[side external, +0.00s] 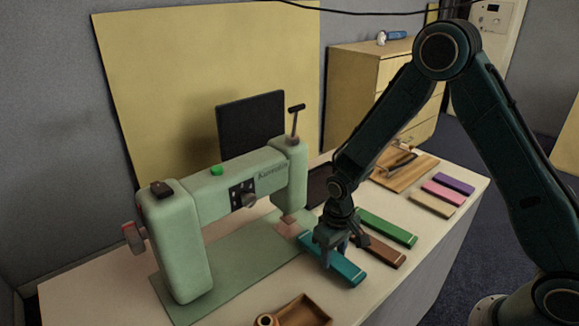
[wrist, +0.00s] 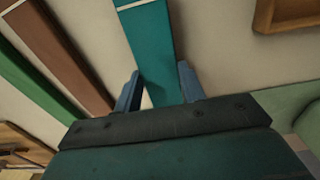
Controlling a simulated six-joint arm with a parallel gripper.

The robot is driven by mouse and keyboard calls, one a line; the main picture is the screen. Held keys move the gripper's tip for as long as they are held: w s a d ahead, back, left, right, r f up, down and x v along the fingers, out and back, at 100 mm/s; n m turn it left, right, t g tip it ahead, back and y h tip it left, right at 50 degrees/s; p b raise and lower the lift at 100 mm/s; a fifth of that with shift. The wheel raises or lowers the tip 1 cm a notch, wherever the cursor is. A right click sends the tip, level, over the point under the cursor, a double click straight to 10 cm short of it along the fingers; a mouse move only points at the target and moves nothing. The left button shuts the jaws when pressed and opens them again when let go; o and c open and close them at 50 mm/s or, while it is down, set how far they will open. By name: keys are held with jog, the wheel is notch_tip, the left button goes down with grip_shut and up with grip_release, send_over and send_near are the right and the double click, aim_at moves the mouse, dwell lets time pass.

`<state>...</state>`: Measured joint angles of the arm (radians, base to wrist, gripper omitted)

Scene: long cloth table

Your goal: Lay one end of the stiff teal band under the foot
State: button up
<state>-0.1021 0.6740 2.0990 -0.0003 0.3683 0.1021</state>
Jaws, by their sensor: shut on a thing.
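The teal band (side external: 345,268) is a flat, stiff strip on the pale table. It also shows in the wrist view (wrist: 150,35), running away between my fingers. My gripper (side external: 329,250) points down and is shut on the band near its end by the sewing machine; the fingers (wrist: 158,90) stand on either side of it. I cannot tell whether the band is lifted off the table. The mint-green sewing machine (side external: 215,200) stands left of my gripper on a green base plate (side external: 250,255). Its foot area (side external: 287,219), below the right-hand head, is small and unclear.
A brown band (side external: 383,253) and a green band (side external: 388,227) lie to the right of the teal one. Pink, tan and purple pieces (side external: 444,191) lie farther back beside a wooden board (side external: 400,175). A wooden tray (side external: 303,312) is at the front edge.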

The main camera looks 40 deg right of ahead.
aim_at(309, 237)
jog(key=shift+w+f, duration=0.15)
jog(key=shift+w, duration=2)
jog(key=shift+w+f, duration=0.1)
jog(key=shift+w, duration=2)
jog(key=shift+w, duration=0.15)
jog(key=o, duration=1.1)
jog(key=shift+c, duration=0.2)
jog(key=shift+r, duration=0.1)
notch_tip(309, 237, up, 14)
jog(key=shift+r, duration=0.15)
